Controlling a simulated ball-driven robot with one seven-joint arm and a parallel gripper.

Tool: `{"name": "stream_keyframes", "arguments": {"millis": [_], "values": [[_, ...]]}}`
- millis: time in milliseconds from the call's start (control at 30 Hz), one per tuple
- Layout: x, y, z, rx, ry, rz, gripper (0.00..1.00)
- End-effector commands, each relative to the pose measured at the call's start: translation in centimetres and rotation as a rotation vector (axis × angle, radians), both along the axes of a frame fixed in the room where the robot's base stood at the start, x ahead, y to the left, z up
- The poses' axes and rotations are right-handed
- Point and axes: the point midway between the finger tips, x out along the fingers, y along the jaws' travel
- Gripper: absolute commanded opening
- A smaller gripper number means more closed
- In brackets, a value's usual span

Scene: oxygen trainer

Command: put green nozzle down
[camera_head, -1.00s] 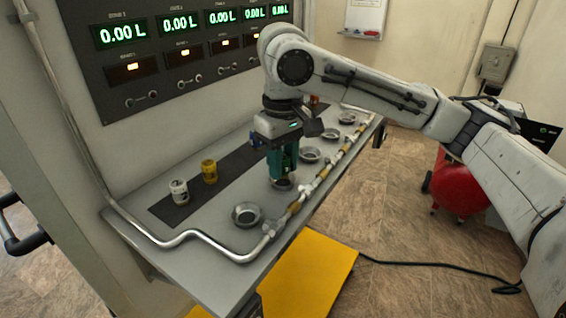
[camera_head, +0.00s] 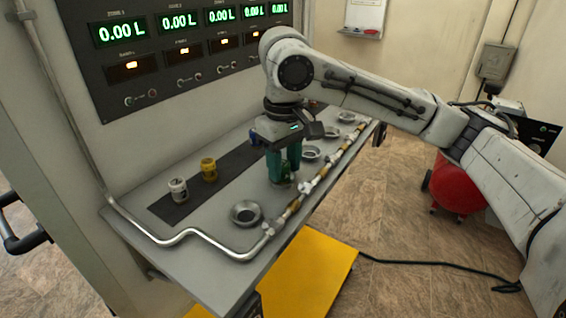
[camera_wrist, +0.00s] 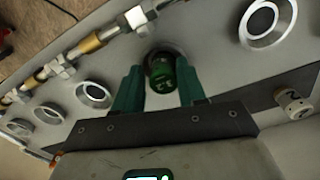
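The green nozzle (camera_wrist: 161,74) is a short dark-green cylinder between the two teal fingers of my gripper (camera_wrist: 160,80). It fills nearly the whole gap at the fingertips, and my gripper looks shut on it. In the head view, my gripper (camera_head: 285,180) points straight down low over the bench, with the nozzle's lower part (camera_head: 288,181) showing between the fingers. The nozzle stands about upright. In the wrist view, the dark rim of a round dish (camera_wrist: 165,50) shows just behind it. Whether its foot touches the dish is hidden.
A yellow nozzle (camera_head: 208,169) and a white one (camera_head: 178,189) stand on the dark strip (camera_head: 235,160). An empty dish (camera_head: 246,213) lies to the left, and further dishes (camera_head: 309,154) to the right. A pipe with brass fittings (camera_head: 293,207) runs along the bench's front edge.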

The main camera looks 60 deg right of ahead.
Motion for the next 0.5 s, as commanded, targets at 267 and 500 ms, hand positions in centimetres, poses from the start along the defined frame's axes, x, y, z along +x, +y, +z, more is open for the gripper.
{"name": "stream_keyframes", "arguments": {"millis": [267, 500], "values": [[0.1, 0.4, 3.3, 0.008, -0.001, 0.006, 0.56], [0.1, 0.3, 8.6, 0.005, -0.002, 0.006, 0.56]]}}
